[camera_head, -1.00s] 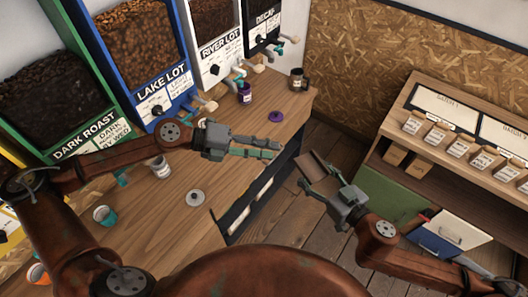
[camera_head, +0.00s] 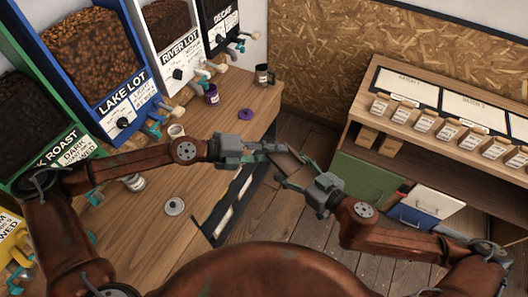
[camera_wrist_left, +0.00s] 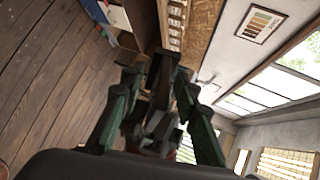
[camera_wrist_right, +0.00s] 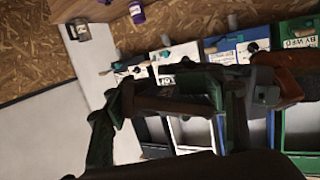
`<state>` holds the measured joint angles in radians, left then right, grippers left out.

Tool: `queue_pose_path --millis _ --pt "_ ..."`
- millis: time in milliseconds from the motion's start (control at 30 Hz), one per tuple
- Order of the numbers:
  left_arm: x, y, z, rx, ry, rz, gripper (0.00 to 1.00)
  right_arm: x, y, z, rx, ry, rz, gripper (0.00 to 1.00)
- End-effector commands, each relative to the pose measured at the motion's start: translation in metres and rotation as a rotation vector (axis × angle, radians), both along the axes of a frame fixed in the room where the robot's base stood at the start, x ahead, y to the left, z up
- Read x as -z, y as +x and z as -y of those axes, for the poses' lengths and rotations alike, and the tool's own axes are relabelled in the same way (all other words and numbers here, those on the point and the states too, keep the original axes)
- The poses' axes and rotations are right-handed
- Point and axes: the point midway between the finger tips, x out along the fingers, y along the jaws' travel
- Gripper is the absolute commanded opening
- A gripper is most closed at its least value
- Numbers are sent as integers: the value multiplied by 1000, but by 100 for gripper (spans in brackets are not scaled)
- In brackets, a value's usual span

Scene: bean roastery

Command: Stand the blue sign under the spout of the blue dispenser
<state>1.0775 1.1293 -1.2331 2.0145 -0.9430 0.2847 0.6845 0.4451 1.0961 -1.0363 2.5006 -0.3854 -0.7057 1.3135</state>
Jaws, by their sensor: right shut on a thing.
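The blue dispenser (camera_head: 124,93), labelled LAKE LOT, stands on the wooden counter. Its spout (camera_head: 152,129) is at the lower right front, and a pale mug (camera_head: 176,131) stands near it. My right gripper (camera_head: 300,176) is shut on a flat brown piece (camera_head: 288,163), held in the air beyond the counter's edge. No blue face of it shows, so I cannot tell whether it is the sign. It also shows in the right wrist view (camera_wrist_right: 180,103). My left gripper (camera_head: 272,151) is open, its fingers at the piece's near end; contact is unclear.
A shelf unit (camera_head: 370,130) with several bags stands at the right. Open floor lies between.

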Motion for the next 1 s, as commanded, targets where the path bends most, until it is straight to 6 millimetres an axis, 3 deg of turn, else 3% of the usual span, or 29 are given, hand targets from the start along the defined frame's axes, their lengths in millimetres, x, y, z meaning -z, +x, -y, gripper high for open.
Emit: queue_pose_path --millis 333,733,967,1000 --pt "2 0 4 1 0 -1 29 0 0 0 0 1 1 2" --pt "2 0 3 1 1 -1 1 -1 0 0 0 0 1 2" --pt "3 0 3 1 3 -2 0 -1 0 0 2 0 2 2" --pt "3 1 3 1 3 -2 0 -1 1 0 2 1 3 52"
